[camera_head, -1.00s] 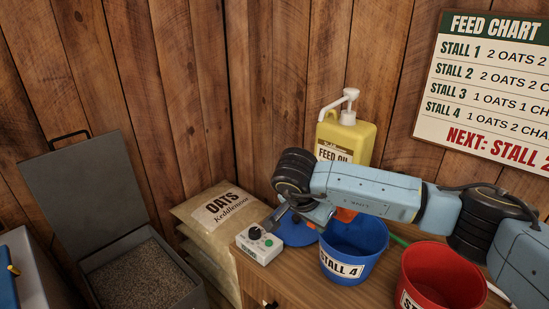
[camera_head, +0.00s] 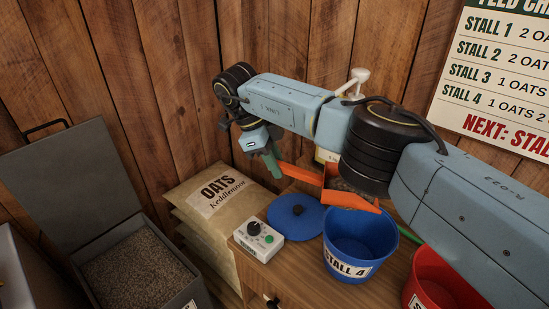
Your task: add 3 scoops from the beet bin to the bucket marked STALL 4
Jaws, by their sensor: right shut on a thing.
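My right gripper (camera_head: 268,152) is shut on the green handle of an orange scoop (camera_head: 350,201). The scoop is raised above the back of the blue bucket marked STALL 4 (camera_head: 350,270), with dark feed visible in it, partly hidden by my right arm. The bucket stands upright on the wooden cabinet; its inside looks dark blue, and I cannot tell what lies at its bottom. A grey bin (camera_head: 128,230) with its lid open holds brownish pellets (camera_head: 140,270) at the lower left; its label is cut off, so I cannot tell whether it is the beet bin. My left gripper is not in view.
A blue lid (camera_head: 296,215) and a white control box (camera_head: 259,243) lie left of the bucket. A red bucket (camera_head: 440,282) stands to its right, partly behind my arm. Oats sacks (camera_head: 215,200) are stacked beside the cabinet. A pump bottle (camera_head: 357,80) stands behind my arm.

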